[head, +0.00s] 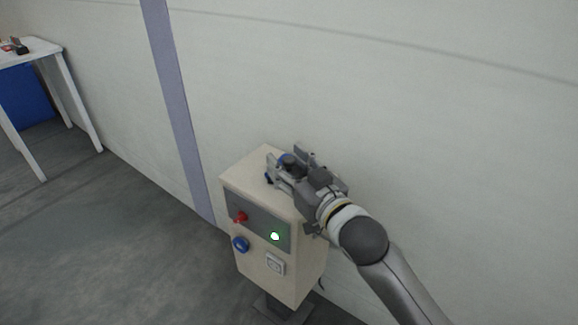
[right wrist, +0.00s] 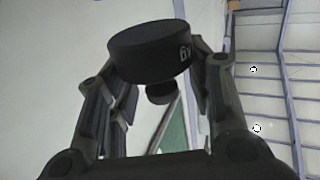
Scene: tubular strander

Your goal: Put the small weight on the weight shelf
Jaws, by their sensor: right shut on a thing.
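My right gripper (head: 287,162) is above or at the top of a beige control box and is shut on the small weight (head: 290,159). In the right wrist view the weight (right wrist: 150,52) is a dark, short cylinder with "kg" lettering, held between the two fingers. A smaller dark round part (right wrist: 161,93) shows below it. In the head view the fingers hide much of the weight, and I cannot tell whether it touches the box. No weight shelf can be made out. My left gripper is not in view.
The beige control box (head: 262,265) stands on a post by the pale wall. It has a red knob (head: 240,217), a blue button (head: 240,244) and a lit green lamp (head: 275,236). A white table (head: 38,48) with small items stands far left. The grey floor between is clear.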

